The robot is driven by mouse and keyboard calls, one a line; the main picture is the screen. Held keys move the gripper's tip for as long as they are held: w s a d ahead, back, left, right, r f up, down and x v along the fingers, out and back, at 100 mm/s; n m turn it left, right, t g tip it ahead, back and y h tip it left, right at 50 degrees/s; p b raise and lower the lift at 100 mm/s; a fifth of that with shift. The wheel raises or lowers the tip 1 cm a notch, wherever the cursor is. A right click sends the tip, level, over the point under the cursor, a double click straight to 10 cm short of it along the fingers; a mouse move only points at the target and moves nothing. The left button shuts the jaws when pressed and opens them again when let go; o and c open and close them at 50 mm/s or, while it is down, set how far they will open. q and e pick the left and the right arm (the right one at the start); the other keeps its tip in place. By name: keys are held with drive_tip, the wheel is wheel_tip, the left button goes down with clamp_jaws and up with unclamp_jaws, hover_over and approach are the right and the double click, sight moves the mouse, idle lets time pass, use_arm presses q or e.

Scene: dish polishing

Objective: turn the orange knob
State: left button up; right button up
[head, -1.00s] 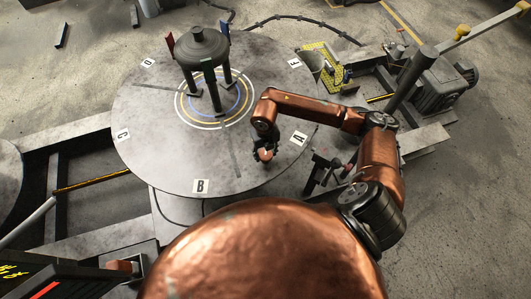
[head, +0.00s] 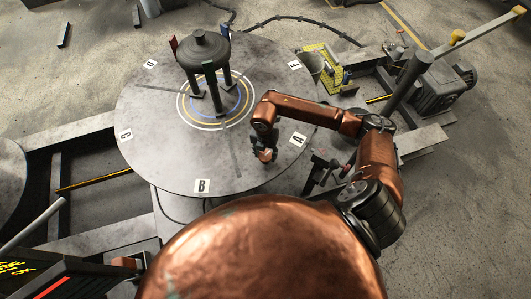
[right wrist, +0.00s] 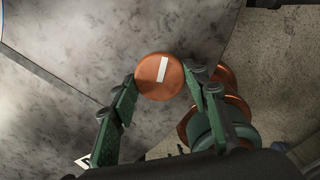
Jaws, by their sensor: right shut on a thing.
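The orange knob (right wrist: 160,76) is a round copper-orange disc with a white bar mark on its face, seen in the right wrist view. The bar stands nearly upright there, leaning slightly right. My right gripper (right wrist: 159,82) has a green finger on either side of the knob and is shut on it. In the head view, my right gripper (head: 264,155) is low at the near right part of the round table, between labels A and B. The knob is small and mostly hidden by the fingers there. My left gripper is not in view.
The round grey table (head: 160,155) carries letter labels around its rim. A dark lidded vessel on legs (head: 205,60) stands on its ringed centre. A motor (head: 445,88) and a dark post (head: 415,68) stand at the right. The table's left half is clear.

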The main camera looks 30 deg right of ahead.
sight(265, 154)
drive_tip(key=m+p, duration=0.3)
drive_tip(key=m, duration=0.3)
drive_tip(key=shift+r, duration=0.15)
drive_tip(key=m+p, duration=0.3)
drive_tip(key=m, duration=0.2)
drive_tip(key=shift+w, duration=0.15)
drive_tip(key=shift+m, duration=0.4)
drive_tip(key=o, duration=1.2)
drive_tip(key=shift+c, duration=0.2)
wheel_tip(265, 154, up, 12)
